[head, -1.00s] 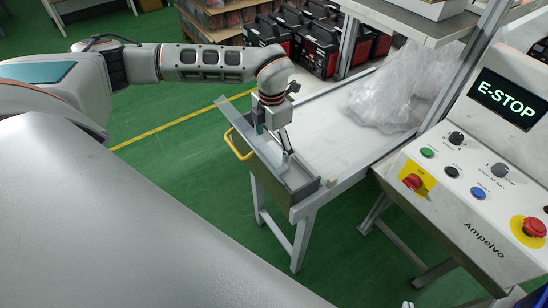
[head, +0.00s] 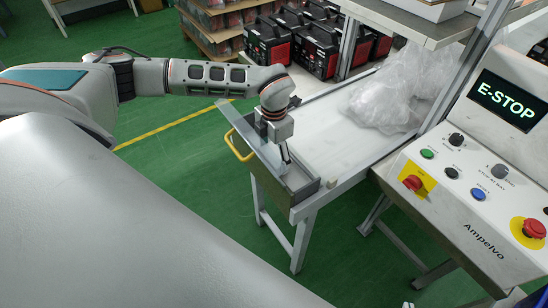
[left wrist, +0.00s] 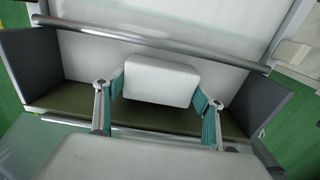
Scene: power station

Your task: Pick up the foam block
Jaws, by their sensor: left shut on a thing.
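The foam block (left wrist: 161,82) is a white, rounded block in the left wrist view. It sits between the teal finger pads of my left gripper (left wrist: 159,95), which is shut on it. Around it is a narrow trough (left wrist: 65,98) with an olive floor and dark end walls. In the head view my left gripper (head: 285,157) reaches down into this trough at the near end of the white table. The block is hidden there. I cannot tell whether it touches the trough floor. My right gripper is not in view.
A yellow handle (head: 241,146) is on the trough's outer side. Crumpled clear plastic (head: 392,92) lies on the white table (head: 325,125). A shelf post (head: 347,45) and a control panel with an E-STOP screen (head: 505,100) stand to the right. Green floor lies left.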

